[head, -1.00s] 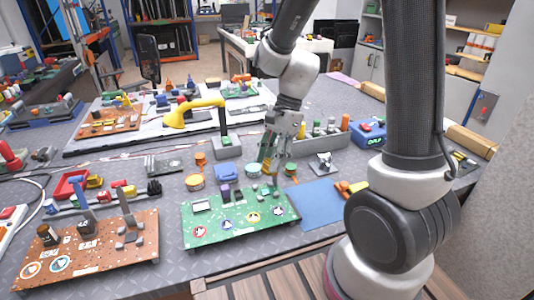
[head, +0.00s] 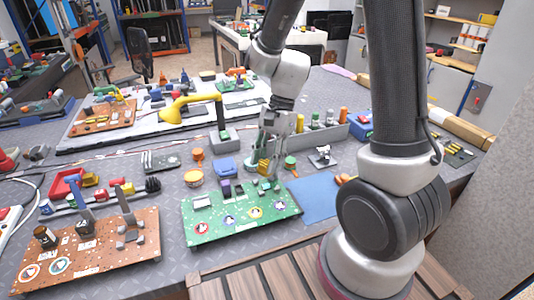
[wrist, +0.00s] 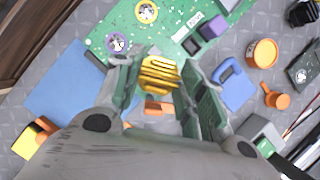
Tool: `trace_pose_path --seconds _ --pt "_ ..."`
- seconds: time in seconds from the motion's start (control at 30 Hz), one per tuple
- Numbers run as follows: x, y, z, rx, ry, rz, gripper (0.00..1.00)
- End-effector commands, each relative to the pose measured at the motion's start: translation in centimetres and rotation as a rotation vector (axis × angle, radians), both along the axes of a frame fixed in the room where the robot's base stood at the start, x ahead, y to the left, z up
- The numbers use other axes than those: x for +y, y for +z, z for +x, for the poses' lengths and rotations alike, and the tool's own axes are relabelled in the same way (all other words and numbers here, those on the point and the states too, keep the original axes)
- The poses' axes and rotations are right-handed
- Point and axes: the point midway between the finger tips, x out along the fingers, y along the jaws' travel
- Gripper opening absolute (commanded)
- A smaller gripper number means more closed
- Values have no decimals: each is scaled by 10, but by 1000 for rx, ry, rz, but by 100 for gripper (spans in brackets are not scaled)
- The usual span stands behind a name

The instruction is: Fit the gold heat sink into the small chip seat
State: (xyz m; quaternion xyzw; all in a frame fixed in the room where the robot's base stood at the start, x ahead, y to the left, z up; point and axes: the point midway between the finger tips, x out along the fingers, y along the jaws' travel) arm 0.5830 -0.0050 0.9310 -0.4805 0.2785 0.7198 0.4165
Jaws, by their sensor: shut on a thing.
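The gold heat sink (wrist: 158,74) is a ribbed yellow block between the fingers of my gripper (wrist: 160,86) in the wrist view. In the head view the heat sink (head: 264,167) shows at the tips of my gripper (head: 268,172), by the back edge of the green circuit board (head: 240,223). In the wrist view the fingers are at the near edge of the board (wrist: 180,22). A small dark square seat (wrist: 192,45) on the board lies ahead and right of the heat sink; I cannot tell whether it is the small chip seat.
A purple block (wrist: 212,27) stands on the board beside the dark square. A blue block (wrist: 234,84) and orange pieces (wrist: 262,53) lie to the right. A blue mat (head: 315,200) lies right of the board. A grey bin (head: 325,135) stands behind.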

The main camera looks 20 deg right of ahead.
Motion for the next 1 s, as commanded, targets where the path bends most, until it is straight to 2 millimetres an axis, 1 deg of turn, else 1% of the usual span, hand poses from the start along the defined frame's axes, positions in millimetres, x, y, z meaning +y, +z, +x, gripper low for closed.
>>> trace_pose_path --seconds 0.03,0.2,0.4,0.6,1.0 --pt "0 -6 -1 4 -1 0 16" --pt "0 -22 0 2 0 0 16" --pt "0 -34 0 1 -2 0 16" --pt "0 -37 0 -1 0 0 16" --pt "0 -37 0 0 0 0 16"
